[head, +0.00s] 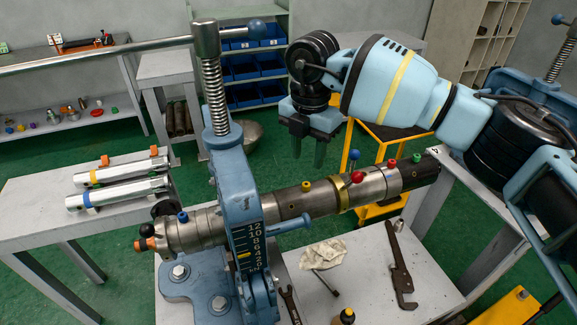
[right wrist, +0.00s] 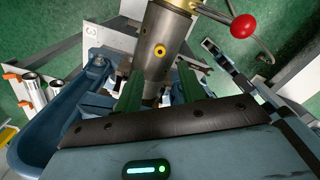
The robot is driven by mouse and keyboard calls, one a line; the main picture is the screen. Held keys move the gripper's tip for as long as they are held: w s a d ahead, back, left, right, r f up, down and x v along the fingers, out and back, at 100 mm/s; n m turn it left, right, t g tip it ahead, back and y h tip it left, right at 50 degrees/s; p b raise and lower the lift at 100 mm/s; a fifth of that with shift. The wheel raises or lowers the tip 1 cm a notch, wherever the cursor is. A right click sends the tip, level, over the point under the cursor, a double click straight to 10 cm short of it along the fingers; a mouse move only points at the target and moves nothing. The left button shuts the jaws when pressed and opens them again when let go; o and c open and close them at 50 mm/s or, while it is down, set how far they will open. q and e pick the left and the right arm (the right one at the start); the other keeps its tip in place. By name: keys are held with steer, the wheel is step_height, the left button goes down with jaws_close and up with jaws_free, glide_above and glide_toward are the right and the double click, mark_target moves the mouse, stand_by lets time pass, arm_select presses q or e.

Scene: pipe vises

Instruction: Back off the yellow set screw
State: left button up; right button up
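The yellow set screw (head: 306,186) sits in the side of the grey metal pipe assembly (head: 322,198), just right of the blue vise (head: 241,205). In the right wrist view the yellow set screw (right wrist: 160,51) shows as a yellow ring with a dark centre. My right gripper (head: 309,160) points down above the pipe, near the yellow screw in the picture, and looks apart from it. Its two green fingers are spread with nothing between them in the head view. In the right wrist view the fingers (right wrist: 157,85) appear either side of the pipe's end. My left gripper is out of view.
A blue screw (head: 183,217), a red screw (head: 392,163) and a green screw (head: 417,157) are along the pipe. A red ball knob (head: 358,177) and a blue-tipped lever (head: 354,156) stick out nearby. A wrench (head: 401,268) and rag (head: 325,253) lie on the bench.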

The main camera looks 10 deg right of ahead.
mark_target(306, 184)
steer(key=shift+w+a, duration=0.1)
steer(key=shift+w, duration=0.05)
steer(key=shift+r, duration=0.15)
steer(key=shift+s, duration=0.2)
steer(key=shift+f, duration=3.9)
steer(key=shift+c, duration=0.4)
jaws_close()
